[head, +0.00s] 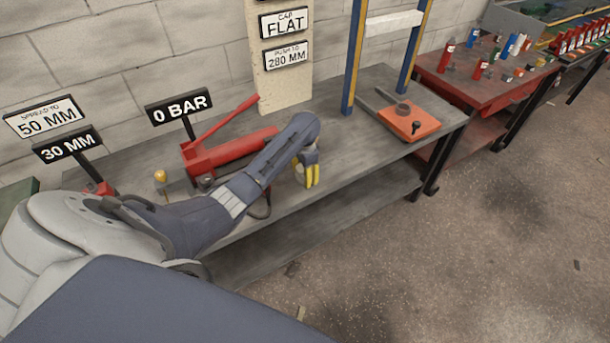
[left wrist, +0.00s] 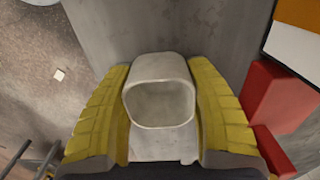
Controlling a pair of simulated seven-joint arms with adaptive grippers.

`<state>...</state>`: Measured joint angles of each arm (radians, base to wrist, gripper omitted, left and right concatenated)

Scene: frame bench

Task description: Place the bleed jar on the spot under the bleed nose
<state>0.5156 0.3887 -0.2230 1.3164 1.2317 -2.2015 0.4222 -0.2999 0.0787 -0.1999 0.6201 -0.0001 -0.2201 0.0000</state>
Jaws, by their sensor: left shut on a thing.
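My left gripper (head: 308,177) is at the front part of the grey bench, to the right of the red hand pump (head: 230,152). Its yellow fingers are shut on the bleed jar (left wrist: 160,102), a pale, squarish open-mouthed vessel, in the left wrist view. The jar's mouth faces the wrist camera and it looks empty. In the head view the fingers mostly hide the jar, and I cannot tell whether it touches the bench. I cannot make out the bleed nose or the marked spot. My right gripper is not in view.
The grey bench top (head: 340,135) is clear to the right of the gripper, up to an orange plate (head: 410,122) and a blue-and-yellow frame. A "0 BAR" sign (head: 179,108) stands behind the pump. A red block (left wrist: 275,98) is close right of the fingers in the wrist view.

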